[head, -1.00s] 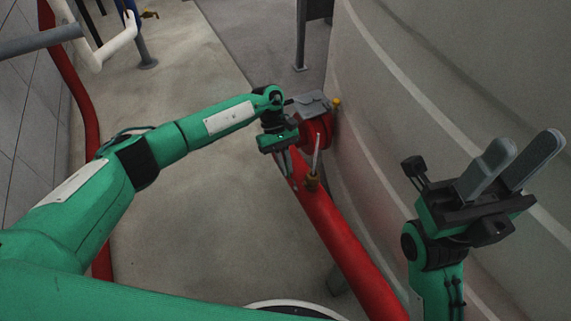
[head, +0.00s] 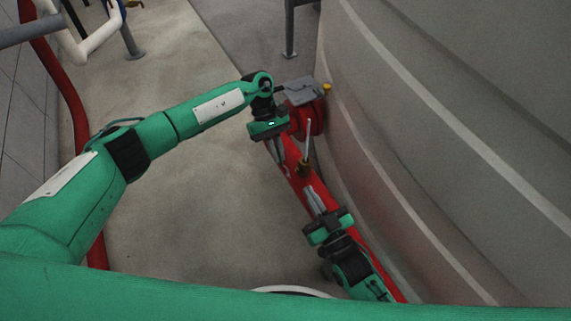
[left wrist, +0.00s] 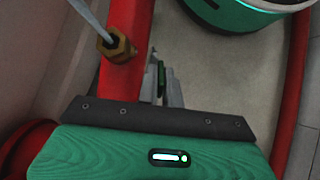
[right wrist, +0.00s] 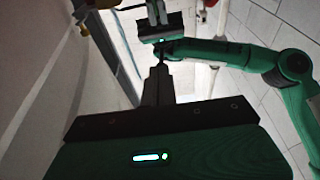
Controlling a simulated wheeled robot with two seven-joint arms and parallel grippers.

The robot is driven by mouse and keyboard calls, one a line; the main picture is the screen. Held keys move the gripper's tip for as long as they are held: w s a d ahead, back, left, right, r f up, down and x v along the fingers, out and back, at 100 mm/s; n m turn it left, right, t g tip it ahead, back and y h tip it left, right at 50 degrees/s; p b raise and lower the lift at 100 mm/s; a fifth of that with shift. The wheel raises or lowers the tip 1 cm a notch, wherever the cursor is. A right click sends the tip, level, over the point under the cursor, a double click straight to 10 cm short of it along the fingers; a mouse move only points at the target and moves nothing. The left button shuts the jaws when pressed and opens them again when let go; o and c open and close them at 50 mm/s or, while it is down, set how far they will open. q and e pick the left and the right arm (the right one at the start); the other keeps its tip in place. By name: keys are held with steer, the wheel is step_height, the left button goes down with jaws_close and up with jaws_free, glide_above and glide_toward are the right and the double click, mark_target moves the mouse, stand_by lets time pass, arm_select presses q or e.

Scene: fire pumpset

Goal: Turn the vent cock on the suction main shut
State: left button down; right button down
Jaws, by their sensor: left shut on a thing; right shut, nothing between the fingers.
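The vent cock (head: 303,168) has a brass body on the red suction main (head: 320,194) and a pale lever (head: 308,138) standing up from it. In the left wrist view the brass body (left wrist: 117,46) and lever (left wrist: 90,15) are at the upper left, clear of that gripper's fingers. My left gripper (head: 284,168) points down beside the pipe, just left of the cock. Its fingers (left wrist: 163,85) are shut on a thin green piece, mostly hidden. My right gripper (head: 315,199) is shut and empty over the pipe, its tips below the cock, apart from the lever.
A red flange (head: 313,117) and a grey box (head: 299,91) lie beyond the cock. A large pale tank wall (head: 420,130) rises close on the right. Clear concrete floor (head: 190,210) lies left of the pipe.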

arm_select(q)
steer(key=shift+s+d, duration=0.1)
steer(key=shift+s, duration=0.05)
arm_select(e)
steer(key=w+a+f, duration=0.2)
steer(key=w+a, duration=0.5)
steer(key=w, duration=0.3)
steer(key=shift+w+a+f+g, duration=0.15)
steer(key=shift+w+a+g, duration=0.15)
steer(key=shift+g, duration=0.1)
steer(key=shift+w, duration=0.1)
